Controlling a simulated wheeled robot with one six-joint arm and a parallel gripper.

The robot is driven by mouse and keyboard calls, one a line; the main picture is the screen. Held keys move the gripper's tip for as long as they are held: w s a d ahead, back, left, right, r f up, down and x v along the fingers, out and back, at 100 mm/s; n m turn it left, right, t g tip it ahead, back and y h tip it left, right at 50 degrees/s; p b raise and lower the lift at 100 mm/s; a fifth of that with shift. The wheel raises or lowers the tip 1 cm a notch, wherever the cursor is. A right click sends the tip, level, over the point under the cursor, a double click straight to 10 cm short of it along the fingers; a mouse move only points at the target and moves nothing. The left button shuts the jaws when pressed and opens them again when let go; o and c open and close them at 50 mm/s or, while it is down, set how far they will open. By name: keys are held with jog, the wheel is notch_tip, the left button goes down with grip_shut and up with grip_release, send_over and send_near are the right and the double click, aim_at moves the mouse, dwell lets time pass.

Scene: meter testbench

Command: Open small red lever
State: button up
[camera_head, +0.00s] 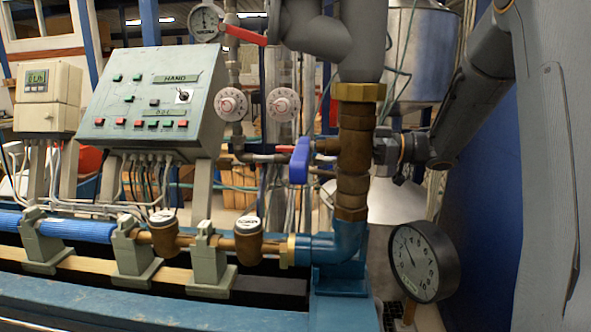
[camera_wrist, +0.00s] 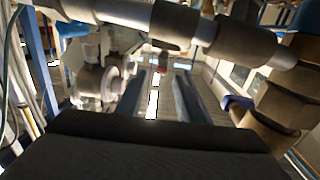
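A small red lever (camera_head: 285,149) shows in the head view, just left of the blue lever handle (camera_head: 299,160) on the brass pipe assembly. In the head view my arm comes in from the right to behind the vertical brass pipe, and the fingertips are hidden. In the wrist view the blue handle (camera_wrist: 238,103) is right of the fingers.
The vertical brass pipe (camera_head: 353,165) stands beside my wrist. A round black gauge (camera_head: 424,262) is lower right. Two white dials (camera_head: 232,104) and a control box (camera_head: 150,98) are left. In the wrist view, a thick grey pipe (camera_wrist: 180,24) crosses above the fingers.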

jog(key=shift+w+a+f+g, duration=0.1)
jog(key=shift+a+f+g, duration=0.1)
jog(key=shift+f, duration=0.3)
jog(key=shift+w+a+f+g, duration=0.1)
jog(key=shift+a+f, duration=0.1)
jog(key=shift+f, duration=0.3)
jog(key=shift+w+a+p, duration=0.15)
jog(key=shift+w+a, duration=0.05)
jog(key=shift+a, duration=1.05)
jog(key=shift+w+a+p, duration=0.2)
jog(key=shift+w+a, duration=0.05)
jog(key=shift+a, duration=1.05)
jog(key=shift+w+a+p, duration=0.15)
jog(key=shift+w+a, duration=0.05)
jog(key=shift+a, duration=1.05)
grip_shut()
